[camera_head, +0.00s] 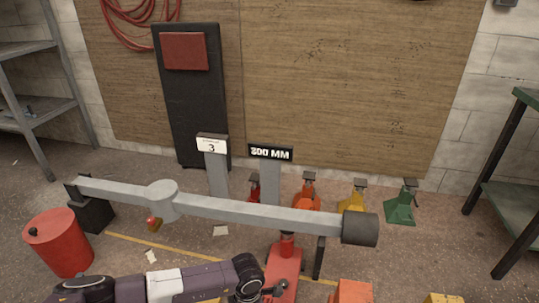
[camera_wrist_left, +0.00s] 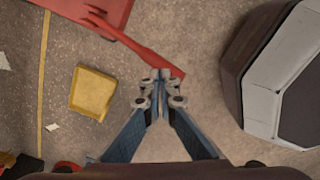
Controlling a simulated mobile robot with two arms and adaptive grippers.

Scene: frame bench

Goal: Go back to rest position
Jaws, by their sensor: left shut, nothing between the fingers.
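My left gripper (camera_wrist_left: 160,78) is in the left wrist view, its two blue-grey fingers meeting at the tips with nothing between them. It points down over the floor. A long red bar (camera_wrist_left: 140,48) passes just beyond the fingertips in the picture; I cannot tell whether they touch. In the head view my left arm comes in along the bottom left, and its gripper is hard to make out there. My right gripper is in neither view.
A long grey beam (camera_head: 255,213) with dark ends spans the head view. A red can (camera_head: 60,244) stands left, a red jack (camera_head: 284,270) at bottom centre. Jack stands, including a green one (camera_head: 401,208), line the back. A yellow tray (camera_wrist_left: 93,94) lies on the floor.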

